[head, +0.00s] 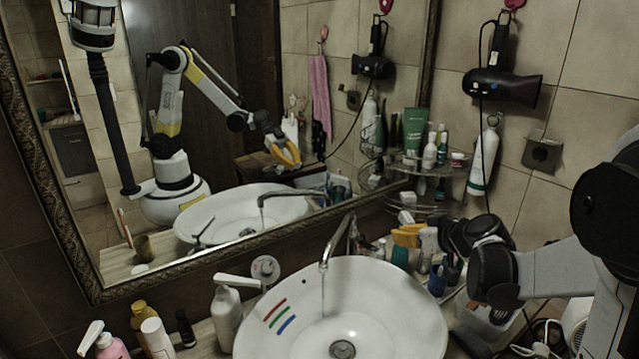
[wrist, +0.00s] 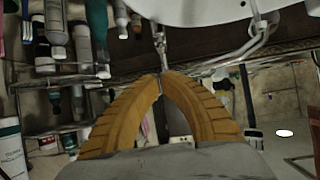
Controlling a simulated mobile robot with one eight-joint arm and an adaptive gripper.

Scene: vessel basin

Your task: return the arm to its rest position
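My arm comes in from the right of the head view and reaches over the right side of the basin toward the mirror. My gripper (head: 407,236) shows there as yellow fingers beyond the dark wrist joint, near the bottles behind the basin. In the wrist view its two ribbed yellow fingers (wrist: 163,78) arch together and their tips appear to meet. Nothing shows held between them. The mirror (head: 230,110) reflects my bent arm and yellow gripper.
The white basin (head: 400,316) has a running tap (head: 337,243) and red, green and blue marks inside. A glass shelf (head: 420,168) with bottles, a hair dryer (head: 503,88) and a wall socket (head: 542,152) are close to my arm. A soap dispenser (head: 226,312) stands left.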

